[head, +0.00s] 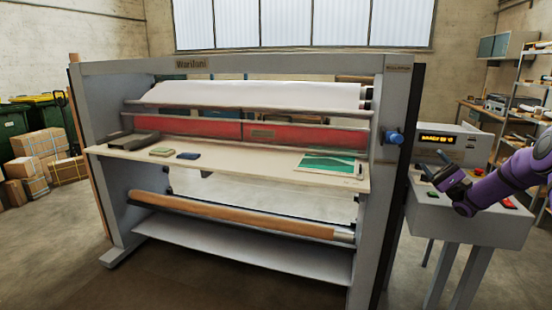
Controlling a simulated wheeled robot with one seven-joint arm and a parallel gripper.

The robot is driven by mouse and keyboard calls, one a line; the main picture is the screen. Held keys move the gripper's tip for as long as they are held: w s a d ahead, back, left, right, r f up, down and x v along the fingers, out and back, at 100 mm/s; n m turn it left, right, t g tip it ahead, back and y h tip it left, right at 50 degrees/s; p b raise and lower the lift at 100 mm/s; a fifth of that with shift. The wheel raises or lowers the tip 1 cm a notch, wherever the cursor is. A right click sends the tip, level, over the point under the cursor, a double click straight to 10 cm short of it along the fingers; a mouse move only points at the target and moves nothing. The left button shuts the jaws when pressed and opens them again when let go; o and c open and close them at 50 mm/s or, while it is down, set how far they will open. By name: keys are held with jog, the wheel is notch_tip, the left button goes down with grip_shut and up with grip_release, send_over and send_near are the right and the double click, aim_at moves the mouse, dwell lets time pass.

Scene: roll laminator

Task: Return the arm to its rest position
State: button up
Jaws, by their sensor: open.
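My purple arm reaches in from the right edge, in front of the control console (470,218). My gripper (430,175) is small and dark at the arm's left end, over the console's sloped top near its left side. It appears open, and I see nothing held in it. I cannot tell whether its tips touch the console. A red button (510,203) shows on the console below the arm. The arm hides part of the console top.
The roll laminator (230,65) stands left of the console, with a blue knob (394,137) on its right post. Its table (240,164) holds a green sheet (330,162) and small items. Shelves (530,85) stand behind the arm. Boxes (40,150) lie far left. Floor in front is clear.

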jog(key=s+a+r+n+g+h, duration=0.1)
jog(key=s+a+r+n+g, duration=0.15)
jog(key=a+r+g, duration=0.4)
jog(key=s+a+r+n+g+h, duration=0.2)
jog(key=s+a+r+g, duration=0.1)
jog(key=a, duration=0.6)
jog(key=s+a+r+n+g+h, duration=0.1)
jog(key=s+a+r+g+h, duration=0.15)
jog(key=s+a, duration=0.3)
jog(key=s+a+r+n+g+h, duration=0.1)
jog(key=s+a+h, duration=0.2)
jog(key=s+a, duration=0.3)
jog(key=s+a+r+n+h, duration=0.1)
jog(key=s+h, duration=0.7)
jog(key=s, duration=1.1)
jog(key=s+d+f+n+t+h, duration=0.1)
jog(key=s+d+t+h, duration=0.1)
jog(key=s, duration=0.5)
jog(key=s+d+f+n+t+h, duration=0.1)
jog(key=s+d+t+h, duration=0.1)
jog(key=s+d+h, duration=0.2)
jog(key=shift+s+t, duration=0.4)
jog(key=shift+s, duration=1.5)
jog(key=shift+h, duration=0.25)
